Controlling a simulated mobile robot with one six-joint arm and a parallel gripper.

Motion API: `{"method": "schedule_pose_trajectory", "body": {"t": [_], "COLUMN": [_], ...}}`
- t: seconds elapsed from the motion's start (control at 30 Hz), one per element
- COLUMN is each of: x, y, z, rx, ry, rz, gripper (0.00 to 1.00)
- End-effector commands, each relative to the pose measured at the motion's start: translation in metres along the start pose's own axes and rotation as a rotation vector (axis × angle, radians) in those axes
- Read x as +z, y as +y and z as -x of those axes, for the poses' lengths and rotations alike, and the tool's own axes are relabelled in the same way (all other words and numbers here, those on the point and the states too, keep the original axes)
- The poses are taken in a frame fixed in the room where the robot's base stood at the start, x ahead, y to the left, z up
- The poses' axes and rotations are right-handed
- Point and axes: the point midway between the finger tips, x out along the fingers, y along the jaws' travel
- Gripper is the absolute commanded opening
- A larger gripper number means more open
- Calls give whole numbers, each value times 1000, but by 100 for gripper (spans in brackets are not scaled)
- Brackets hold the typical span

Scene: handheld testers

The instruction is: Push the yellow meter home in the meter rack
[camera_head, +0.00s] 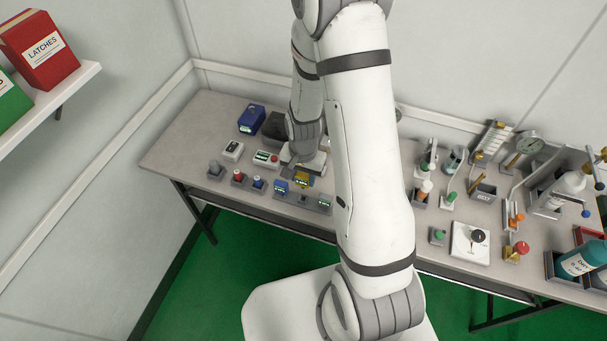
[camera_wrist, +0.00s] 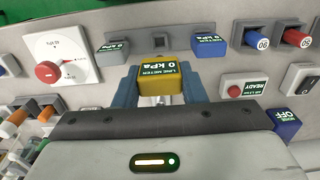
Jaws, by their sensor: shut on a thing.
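The yellow meter (camera_wrist: 160,72), marked "LINE METER 0 kPa", sits between the two blue-grey fingers of my gripper (camera_wrist: 158,88), which is shut on it. The grey meter rack (camera_wrist: 180,70) lies beyond it, with a dark square slot (camera_wrist: 158,42) between a grey meter (camera_wrist: 113,50) and a blue meter (camera_wrist: 209,44). The yellow meter appears apart from that slot. In the head view the yellow meter (camera_head: 303,180) shows just behind the rack (camera_head: 303,200), below my gripper (camera_head: 302,168). My arm partly covers this area.
A white panel with a red dial (camera_wrist: 62,60) is on the other side. A dark blue box (camera_head: 252,119) stands at the back of the bench.

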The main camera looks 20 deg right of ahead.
Motion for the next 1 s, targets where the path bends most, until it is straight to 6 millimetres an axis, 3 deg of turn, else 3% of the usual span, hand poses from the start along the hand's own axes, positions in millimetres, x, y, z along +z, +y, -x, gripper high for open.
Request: {"method": "schedule_pose_trajectory", "body": {"t": [0.33, 0.8, 1.0], "x": [0, 0, 0], "y": [0, 0, 0], "z": [-2, -40, -47], "rx": [3, 3, 3], "ry": [0, 0, 0], "rz": [3, 4, 2], "gripper": [0, 0, 0]}}
